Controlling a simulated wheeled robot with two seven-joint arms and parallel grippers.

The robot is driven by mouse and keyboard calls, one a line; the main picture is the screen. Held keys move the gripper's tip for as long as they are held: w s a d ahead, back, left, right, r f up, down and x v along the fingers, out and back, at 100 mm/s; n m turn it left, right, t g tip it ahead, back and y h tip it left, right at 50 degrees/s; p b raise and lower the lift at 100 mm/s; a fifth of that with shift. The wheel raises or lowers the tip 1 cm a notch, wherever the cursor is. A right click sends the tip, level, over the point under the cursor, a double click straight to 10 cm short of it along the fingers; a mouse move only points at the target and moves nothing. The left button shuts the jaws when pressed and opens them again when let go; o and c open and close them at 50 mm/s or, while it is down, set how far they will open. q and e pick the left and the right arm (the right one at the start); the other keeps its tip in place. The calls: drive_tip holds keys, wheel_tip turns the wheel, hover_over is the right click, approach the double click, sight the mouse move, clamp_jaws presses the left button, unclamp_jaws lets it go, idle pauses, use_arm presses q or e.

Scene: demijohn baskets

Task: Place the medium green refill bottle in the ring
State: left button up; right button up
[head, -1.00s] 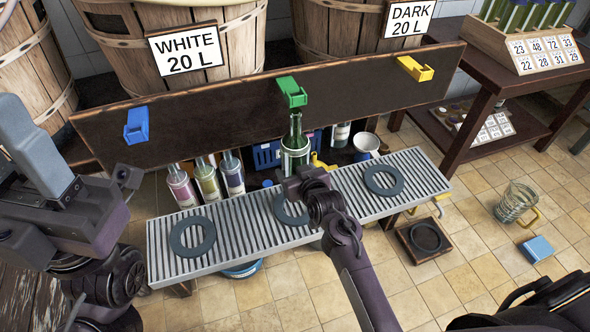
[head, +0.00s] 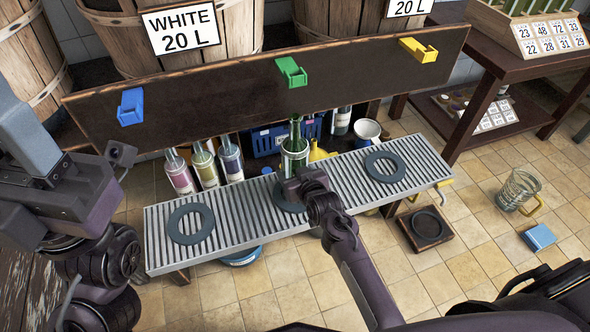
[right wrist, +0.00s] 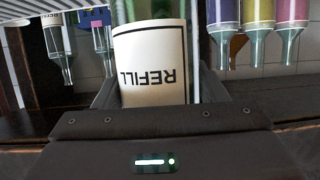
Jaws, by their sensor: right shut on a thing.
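The green refill bottle (head: 294,150) is upright, with a white label reading REFILL that fills the right wrist view (right wrist: 150,65). My right gripper (head: 300,180) is shut on it, at the near side of the slatted rack. The bottle's base is hidden behind the gripper, so I cannot tell whether it touches the rack. The middle grey ring (head: 284,203) lies on the rack and is partly hidden by my right gripper. Two other rings, left (head: 175,232) and right (head: 370,171), lie empty. My left arm's hand (head: 75,190) is at the left; its fingertips are not clear.
A dark board with blue (head: 130,107), green (head: 291,72) and yellow (head: 419,50) brackets stands behind the slatted rack (head: 240,222). Several bottles (head: 205,166) stand behind the rack at left. A blue crate (head: 268,139), funnel (head: 366,131) and glass jar (head: 517,190) are nearby.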

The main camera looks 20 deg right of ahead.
drive_tip(key=shift+f, duration=0.55)
idle(0.7)
drive_tip(key=o, duration=1.2)
drive_tip(key=shift+o, duration=0.9)
drive_tip(key=shift+f, duration=0.1)
